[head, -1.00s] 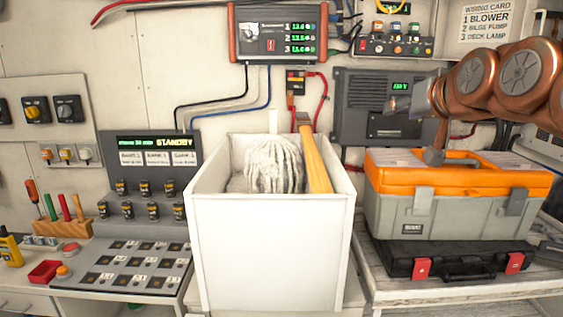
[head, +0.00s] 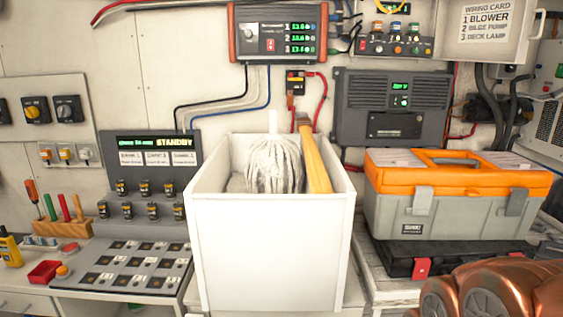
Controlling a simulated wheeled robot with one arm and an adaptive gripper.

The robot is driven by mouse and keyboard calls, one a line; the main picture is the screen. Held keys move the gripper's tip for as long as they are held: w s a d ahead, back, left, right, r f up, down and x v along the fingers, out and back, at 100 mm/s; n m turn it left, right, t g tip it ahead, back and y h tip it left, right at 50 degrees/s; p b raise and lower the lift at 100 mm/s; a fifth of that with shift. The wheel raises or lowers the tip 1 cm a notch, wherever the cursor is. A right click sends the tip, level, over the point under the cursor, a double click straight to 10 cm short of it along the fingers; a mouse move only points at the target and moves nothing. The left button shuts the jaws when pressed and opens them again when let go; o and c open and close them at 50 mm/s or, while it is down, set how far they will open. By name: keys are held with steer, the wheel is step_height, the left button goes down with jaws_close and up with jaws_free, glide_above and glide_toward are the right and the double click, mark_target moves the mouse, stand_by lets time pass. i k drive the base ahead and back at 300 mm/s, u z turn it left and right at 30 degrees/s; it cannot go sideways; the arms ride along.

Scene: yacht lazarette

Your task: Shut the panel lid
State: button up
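A pale panel lid (head: 495,50) stands at the upper right, carrying the wiring card (head: 487,22) and a light handle (head: 537,36) at its right edge. It appears to be swung open; its top is cut off by the frame. Part of a grey panel or cabinet with coloured buttons (head: 550,80) shows at the right edge, and I cannot tell for sure that the lid belongs to it. My copper arm shows at the lower right corner. My gripper is out of view.
An orange and grey toolbox (head: 390,209) sits on a black case (head: 397,256) at right. A white bin (head: 270,250) holding a mop head and a wooden handle stands in the middle. Dark cables (head: 490,95) hang below the lid. A control console (head: 130,275) is at left.

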mark_target(486, 30)
steer(key=u, duration=0.05)
steer(key=k, duration=0.5)
steer(key=z, duration=1.85)
steer(key=i, duration=1.25)
steer(key=u, duration=1.95)
